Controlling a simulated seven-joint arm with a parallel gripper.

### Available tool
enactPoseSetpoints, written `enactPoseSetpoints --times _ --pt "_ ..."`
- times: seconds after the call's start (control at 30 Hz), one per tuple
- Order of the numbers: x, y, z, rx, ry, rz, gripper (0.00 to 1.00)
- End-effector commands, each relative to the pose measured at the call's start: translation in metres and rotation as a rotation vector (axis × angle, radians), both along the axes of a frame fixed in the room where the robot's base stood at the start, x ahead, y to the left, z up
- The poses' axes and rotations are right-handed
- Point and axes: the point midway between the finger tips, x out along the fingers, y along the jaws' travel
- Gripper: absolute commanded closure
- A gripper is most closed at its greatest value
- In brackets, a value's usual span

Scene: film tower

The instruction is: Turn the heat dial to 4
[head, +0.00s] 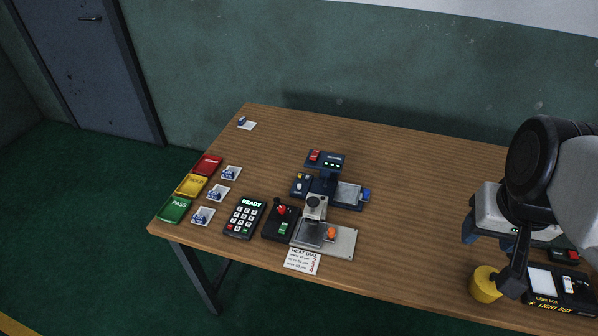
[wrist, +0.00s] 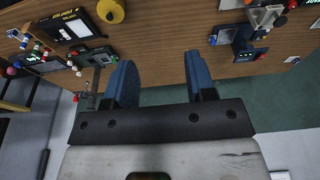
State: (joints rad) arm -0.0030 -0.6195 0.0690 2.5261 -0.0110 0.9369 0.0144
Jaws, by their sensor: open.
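A paper note (head: 301,261) headed "HEAT DIAL" lies at the table's front edge; its smaller lines are too small to read surely. Behind it stands a grey-plated device (head: 341,243) with a round silver-topped post and an orange knob (head: 331,232). Behind that is a navy device (head: 325,186) with a red switch, green lights and a blue knob (head: 365,194). I cannot tell which knob is the heat dial, and no scale is readable. My gripper (wrist: 160,58) is open and empty, its blue fingers apart. In the head view it is at the right, well away from these devices.
A yellow cylinder (head: 485,284) and a light box (head: 560,291) are near my gripper at the right. A keypad (head: 245,217) reading "READY", a joystick box (head: 281,221), colored trays (head: 191,185) and several small cards stand left. The table between gripper and devices is clear.

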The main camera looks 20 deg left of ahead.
Motion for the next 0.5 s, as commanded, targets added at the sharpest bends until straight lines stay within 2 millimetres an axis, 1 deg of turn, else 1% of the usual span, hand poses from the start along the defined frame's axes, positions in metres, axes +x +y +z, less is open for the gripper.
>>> enactPoseSetpoints --times 0.17,0.27,0.5 --pt "0.018 0.011 -0.003 -0.004 0.013 0.042 0.49" --pt "0.033 0.02 -0.005 -0.007 0.023 0.077 0.49" --pt "0.072 0.051 -0.015 -0.016 0.046 0.175 0.49"
